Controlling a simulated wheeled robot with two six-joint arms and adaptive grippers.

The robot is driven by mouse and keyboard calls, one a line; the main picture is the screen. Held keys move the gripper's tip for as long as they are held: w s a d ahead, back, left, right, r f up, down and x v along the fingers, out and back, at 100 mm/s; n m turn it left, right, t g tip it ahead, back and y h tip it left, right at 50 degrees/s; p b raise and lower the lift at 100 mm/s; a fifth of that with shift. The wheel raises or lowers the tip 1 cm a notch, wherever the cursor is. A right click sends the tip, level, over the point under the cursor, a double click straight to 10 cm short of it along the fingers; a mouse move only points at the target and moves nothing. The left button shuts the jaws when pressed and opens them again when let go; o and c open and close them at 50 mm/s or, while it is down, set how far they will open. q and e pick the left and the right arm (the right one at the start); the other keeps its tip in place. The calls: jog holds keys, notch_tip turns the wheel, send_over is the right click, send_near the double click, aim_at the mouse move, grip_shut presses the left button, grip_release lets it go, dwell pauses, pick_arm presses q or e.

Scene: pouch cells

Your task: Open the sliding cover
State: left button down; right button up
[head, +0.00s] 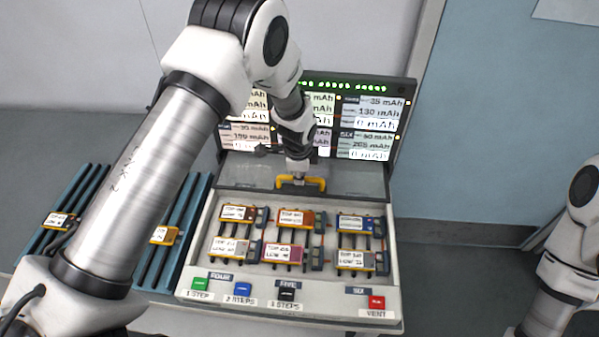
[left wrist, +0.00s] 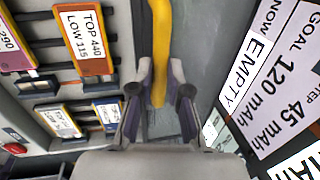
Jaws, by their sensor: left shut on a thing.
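The sliding cover (head: 353,180) is a clear, greyish panel at the back of the cell box, below the display. The cells in front of it lie uncovered. Its yellow handle (head: 316,184) stands at the front edge; it also shows in the left wrist view (left wrist: 161,40), running up between the fingers. My left gripper (head: 296,170) reaches down onto the handle and is shut on it; its fingers also show in the left wrist view (left wrist: 160,95). My right arm shows at the right edge of the head view, but its gripper is out of frame.
Several pouch cells (head: 283,252) sit in the box. Green (head: 200,284), blue (head: 243,289), black (head: 287,290) and red (head: 376,302) buttons line its front. The display (head: 370,120) stands behind. Blue racks (head: 67,212) are at left, partly hidden by my left arm.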

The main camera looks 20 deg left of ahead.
pick_arm(q)
jog(key=shift+f, duration=0.2)
pick_arm(e)
jog(key=shift+w, duration=0.2)
pick_arm(q)
jog(key=c, duration=1.1)
grip_release()
jog(key=shift+c, duration=0.2)
jog(key=shift+w, duration=0.25)
jog(key=v, duration=1.2)
pick_arm(e)
jog(key=shift+w, duration=0.1)
pick_arm(q)
jog(key=shift+w, duration=0.2)
jog(key=shift+d, duration=0.1)
